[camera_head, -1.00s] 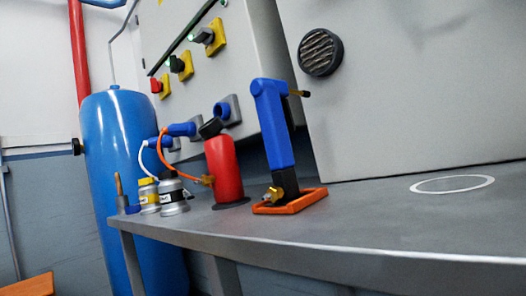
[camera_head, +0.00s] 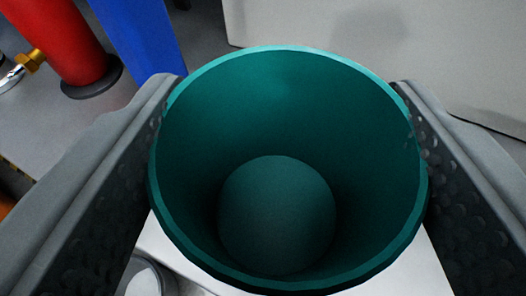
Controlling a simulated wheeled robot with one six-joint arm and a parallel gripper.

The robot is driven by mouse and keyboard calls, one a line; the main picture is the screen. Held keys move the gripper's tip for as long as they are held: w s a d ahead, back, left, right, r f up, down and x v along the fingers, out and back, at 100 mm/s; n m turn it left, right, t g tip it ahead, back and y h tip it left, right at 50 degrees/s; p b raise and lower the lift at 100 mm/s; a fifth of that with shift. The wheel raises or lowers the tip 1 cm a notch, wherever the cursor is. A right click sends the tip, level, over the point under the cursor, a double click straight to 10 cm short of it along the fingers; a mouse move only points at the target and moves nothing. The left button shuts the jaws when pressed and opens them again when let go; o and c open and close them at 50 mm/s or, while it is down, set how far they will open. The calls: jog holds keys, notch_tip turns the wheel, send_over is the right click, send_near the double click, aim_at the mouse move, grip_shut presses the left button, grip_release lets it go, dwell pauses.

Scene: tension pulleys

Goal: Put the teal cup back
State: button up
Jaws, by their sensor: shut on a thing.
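The teal cup (camera_head: 285,120) fills the middle of the view, its open mouth turned toward me so I see down to its round floor. It looks empty. My gripper (camera_head: 287,88) is shut on it, with a dark, dimpled finger pressed against each side. The cup hides what lies directly beyond and beneath it, so I cannot tell whether it touches a surface. The white ring on the bench is not visible now.
A red cylinder (camera_head: 65,45) on a dark base stands at the upper left, with a brass fitting (camera_head: 32,60). A blue upright part (camera_head: 140,35) is beside it. A pale cabinet wall (camera_head: 400,40) rises behind. Grey bench top (camera_head: 105,112) shows at left.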

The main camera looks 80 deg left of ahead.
aim_at(275, 218)
jog(key=shift+w+a+f, duration=0.1)
jog(key=shift+a, duration=0.2)
notch_tip(275, 218, down, 10)
jog(key=shift+r, duration=0.1)
dwell(0.4)
jog(key=o, duration=1.1)
jog(key=shift+c, duration=0.2)
jog(key=shift+d+r, duration=0.1)
jog(key=v, duration=1.1)
jog(key=shift+d, duration=0.3)
